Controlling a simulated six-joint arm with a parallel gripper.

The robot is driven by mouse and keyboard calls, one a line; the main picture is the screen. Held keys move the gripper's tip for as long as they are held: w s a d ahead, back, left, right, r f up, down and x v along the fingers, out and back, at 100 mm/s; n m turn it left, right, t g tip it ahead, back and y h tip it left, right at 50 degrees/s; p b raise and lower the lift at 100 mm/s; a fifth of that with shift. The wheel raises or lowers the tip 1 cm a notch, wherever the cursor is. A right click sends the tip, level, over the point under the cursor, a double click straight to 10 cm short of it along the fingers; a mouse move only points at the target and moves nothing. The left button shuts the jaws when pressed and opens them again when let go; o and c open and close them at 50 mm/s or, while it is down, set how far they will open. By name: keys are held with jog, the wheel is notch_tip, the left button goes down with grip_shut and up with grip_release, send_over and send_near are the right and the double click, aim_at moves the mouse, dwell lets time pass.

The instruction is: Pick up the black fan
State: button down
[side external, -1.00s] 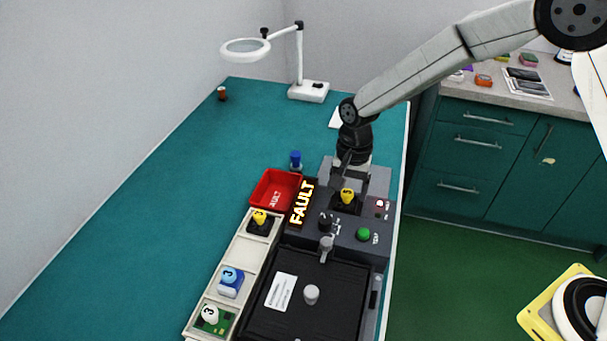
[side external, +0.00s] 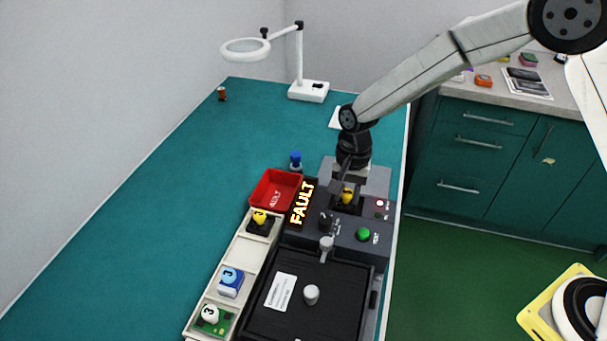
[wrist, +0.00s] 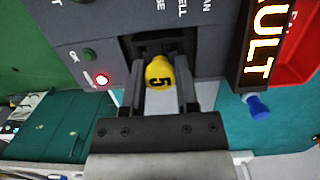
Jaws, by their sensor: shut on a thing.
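The black fan with a yellow knob marked 5 (side external: 347,197) sits in the bay of the dark grey test station. My gripper (side external: 346,187) is over it from behind. In the wrist view the two fingers of my gripper (wrist: 160,80) stand on either side of the yellow knob (wrist: 159,75), shut on it. The fan's black body is mostly hidden in the dark bay. A similar black piece with a yellow knob marked 3 (side external: 260,222) sits in the far compartment of the pale tray (side external: 244,249).
A lit FAULT sign (side external: 301,203) and a red bin (side external: 273,191) stand left of the bay. A green button (side external: 363,234) and black lid (side external: 337,299) are nearer. A blue-topped piece (side external: 296,160) stands behind the bin. The teal table is clear at left.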

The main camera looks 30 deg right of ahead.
jog(key=shift+r, duration=0.15)
jog(key=shift+r, duration=0.85)
jog(key=s+d+r, duration=0.3)
jog(key=s+r, duration=0.8)
jog(key=s, duration=0.2)
jog(key=shift+s+d, duration=0.25)
jog(key=shift+s, duration=0.05)
jog(key=shift+w, duration=0.1)
dwell(0.6)
